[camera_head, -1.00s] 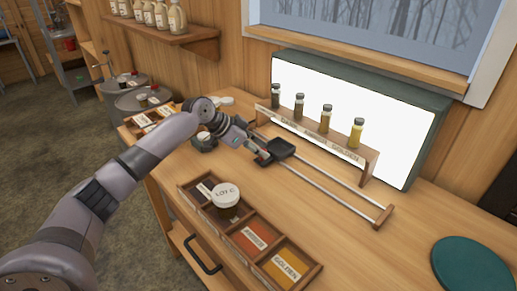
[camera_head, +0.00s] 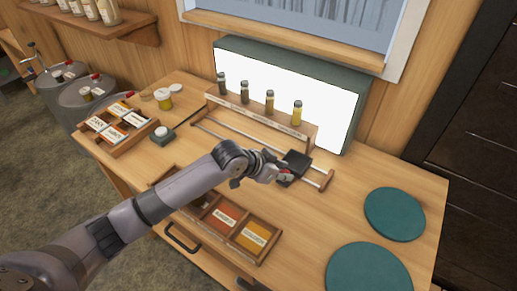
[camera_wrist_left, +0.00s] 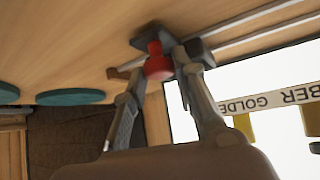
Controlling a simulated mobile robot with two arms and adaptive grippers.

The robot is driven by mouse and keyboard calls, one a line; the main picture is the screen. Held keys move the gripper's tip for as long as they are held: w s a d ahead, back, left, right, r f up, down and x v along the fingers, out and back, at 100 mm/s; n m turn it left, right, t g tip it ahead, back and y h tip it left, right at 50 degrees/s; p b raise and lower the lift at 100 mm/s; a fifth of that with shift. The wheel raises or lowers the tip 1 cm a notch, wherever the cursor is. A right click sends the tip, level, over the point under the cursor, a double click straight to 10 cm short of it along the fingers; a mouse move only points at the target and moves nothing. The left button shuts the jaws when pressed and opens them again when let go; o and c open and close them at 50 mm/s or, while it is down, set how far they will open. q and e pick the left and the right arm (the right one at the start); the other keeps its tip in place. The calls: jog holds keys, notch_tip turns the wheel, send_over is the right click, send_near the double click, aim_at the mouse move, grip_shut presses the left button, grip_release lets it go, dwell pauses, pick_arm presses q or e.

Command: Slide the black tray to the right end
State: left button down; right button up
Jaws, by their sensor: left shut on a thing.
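The black tray (camera_head: 295,163) sits on the two metal rails (camera_head: 250,142), close to the wooden block at their right end (camera_head: 326,180). A short stretch of rail seems to show between tray and block. My left gripper (camera_head: 283,176) is at the tray's front side. In the left wrist view its fingers (camera_wrist_left: 168,65) are closed about the red knob (camera_wrist_left: 158,62) on the black tray (camera_wrist_left: 150,35). The fingers partly hide the tray's front in the head view. My right gripper does not show.
Behind the rails stand a labelled bottle rack (camera_head: 262,123) and a bright light panel (camera_head: 290,95). A sectioned wooden box (camera_head: 238,222) lies in front, partly under my left arm. Two green discs (camera_head: 394,214) lie at the right. Bare tabletop lies between rails and discs.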

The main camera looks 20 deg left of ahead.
pick_arm(q)
jog(key=d, duration=0.2)
jog(key=s+d+p, duration=0.1)
jog(key=d, duration=0.1)
jog(key=shift+s, duration=0.2)
jog(key=shift+s+d, duration=0.15)
jog(key=shift+d, duration=0.2)
jog(key=c, duration=1.3)
grip_release()
jog(key=shift+d, duration=0.15)
jog(key=shift+c, duration=0.2)
jog(key=shift+a+r, duration=0.1)
jog(key=shift+a, duration=0.15)
jog(key=v, duration=1.1)
jog(key=shift+s+r, duration=0.2)
jog(key=shift+s, duration=0.1)
